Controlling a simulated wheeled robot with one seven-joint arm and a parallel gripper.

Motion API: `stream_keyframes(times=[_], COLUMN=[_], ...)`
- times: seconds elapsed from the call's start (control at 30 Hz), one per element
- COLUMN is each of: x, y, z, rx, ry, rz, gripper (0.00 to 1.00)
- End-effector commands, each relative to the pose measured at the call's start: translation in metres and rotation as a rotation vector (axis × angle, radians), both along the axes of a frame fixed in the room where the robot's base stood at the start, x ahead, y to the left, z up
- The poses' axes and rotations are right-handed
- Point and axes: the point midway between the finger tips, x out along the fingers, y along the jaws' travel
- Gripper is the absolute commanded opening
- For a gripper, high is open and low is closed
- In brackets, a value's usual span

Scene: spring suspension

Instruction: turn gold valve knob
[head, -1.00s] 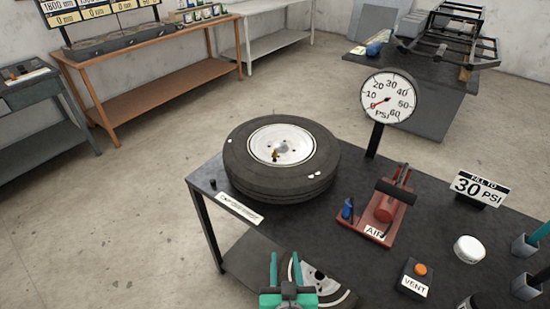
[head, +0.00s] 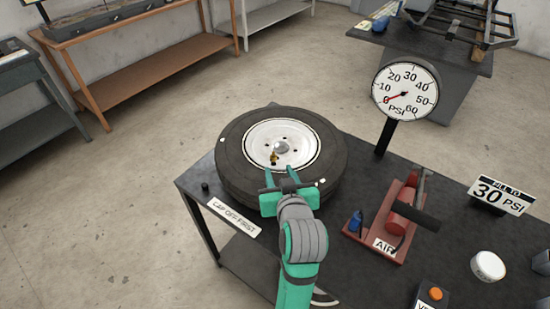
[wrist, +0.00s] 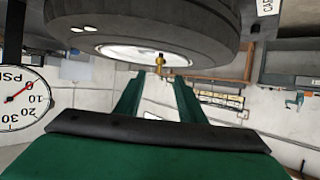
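The small gold valve knob (head: 274,157) stands on the near part of the white wheel rim (head: 262,137), inside the black tire (head: 232,165) lying flat on the dark table. My gripper (head: 281,172) is over the near side of the tire, just short of the knob. Its two fingers are spread apart with nothing between them. In the wrist view, which is upside down, the gold knob (wrist: 159,63) shows beyond the fingertips, roughly centred between the open fingers (wrist: 157,80). I see no contact with the knob.
A pressure gauge (head: 405,90) on a post, its needle near 0, stands right of the tire. A red air pump (head: 405,215), a "30 PSI" sign (head: 499,195) and a white round piece (head: 487,265) are farther right. A small black cap (head: 205,187) sits left of the tire.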

Motion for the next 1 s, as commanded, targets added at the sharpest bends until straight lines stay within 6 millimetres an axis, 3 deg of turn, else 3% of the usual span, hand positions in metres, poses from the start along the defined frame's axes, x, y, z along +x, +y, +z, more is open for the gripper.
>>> stream_keyframes(times=[0.4, 0.6, 0.9, 0.93, 1.0], x=[0.064, 0.077, 0.079, 0.079, 0.079], y=[0.011, 0.011, 0.011, 0.011, 0.011], z=[-0.027, -0.032, -0.034, -0.033, -0.033], rx=[-0.001, -0.001, 0.0, 0.0, 0.0], ry=[0.001, 0.0, -0.001, -0.001, -0.001], rz=[0.0, -0.002, -0.004, -0.004, -0.004], gripper=[0.36, 0.36, 0.36, 0.34, 0.17])
